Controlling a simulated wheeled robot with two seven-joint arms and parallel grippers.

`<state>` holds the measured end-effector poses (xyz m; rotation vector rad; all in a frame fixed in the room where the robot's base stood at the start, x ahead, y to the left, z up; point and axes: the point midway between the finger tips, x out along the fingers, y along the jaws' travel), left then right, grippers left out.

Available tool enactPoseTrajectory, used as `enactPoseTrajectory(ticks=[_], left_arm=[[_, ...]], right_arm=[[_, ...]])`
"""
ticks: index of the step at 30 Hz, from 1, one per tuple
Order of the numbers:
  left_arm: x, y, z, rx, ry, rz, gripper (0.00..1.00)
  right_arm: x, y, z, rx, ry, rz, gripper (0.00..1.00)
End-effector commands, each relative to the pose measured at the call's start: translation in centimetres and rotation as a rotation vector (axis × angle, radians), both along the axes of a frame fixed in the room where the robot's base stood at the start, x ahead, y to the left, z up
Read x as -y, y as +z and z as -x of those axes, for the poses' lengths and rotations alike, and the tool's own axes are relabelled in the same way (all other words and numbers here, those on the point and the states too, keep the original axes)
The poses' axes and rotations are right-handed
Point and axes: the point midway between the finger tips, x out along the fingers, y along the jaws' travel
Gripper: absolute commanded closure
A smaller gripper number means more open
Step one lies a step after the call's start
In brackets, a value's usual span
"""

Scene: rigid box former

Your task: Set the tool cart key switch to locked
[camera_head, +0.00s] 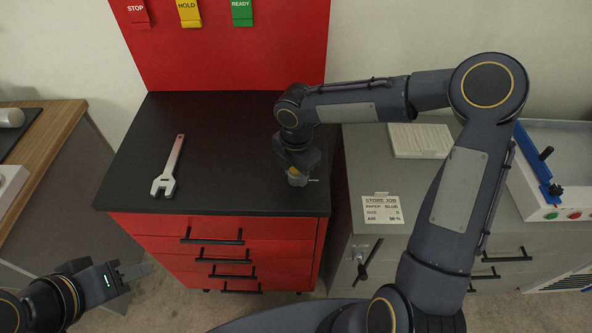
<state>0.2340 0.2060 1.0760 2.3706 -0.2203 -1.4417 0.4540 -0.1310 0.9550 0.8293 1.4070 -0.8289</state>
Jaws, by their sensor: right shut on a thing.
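The red tool cart (230,235) has a black top (225,150) and stands in the middle of the head view. My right gripper (297,177) points down at the right front part of this top. It is shut on a small part there, which appears to be the key switch; a light grey piece and a thin pin show beside the fingers. The gripper hides most of it, so its setting cannot be read. My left gripper (135,275) is low at the left, in front of the cart and away from it; its finger gap is not clear.
A wrench (168,168) lies on the left of the cart top. Red, yellow and green tags (188,13) hang on the red back panel. A grey cabinet (385,225) with a job card (383,210) stands close at right. A wooden-topped bench (45,135) stands at left.

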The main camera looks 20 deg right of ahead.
Motion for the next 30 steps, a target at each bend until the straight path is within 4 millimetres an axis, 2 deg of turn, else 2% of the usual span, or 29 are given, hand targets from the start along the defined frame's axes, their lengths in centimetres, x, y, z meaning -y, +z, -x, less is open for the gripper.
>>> enactPoseTrajectory(ticks=[14, 30], left_arm=[[0.0, -0.4, 0.0, 0.0, 0.0, 0.0, 0.64], [0.0, -1.8, 0.0, 0.0, 0.0, 0.0, 0.64]], right_arm=[[0.0, 0.0, 0.0, 0.001, -0.066, 0.002, 0.88], [0.0, 0.0, -0.1, 0.002, -0.323, 0.0, 0.88]])
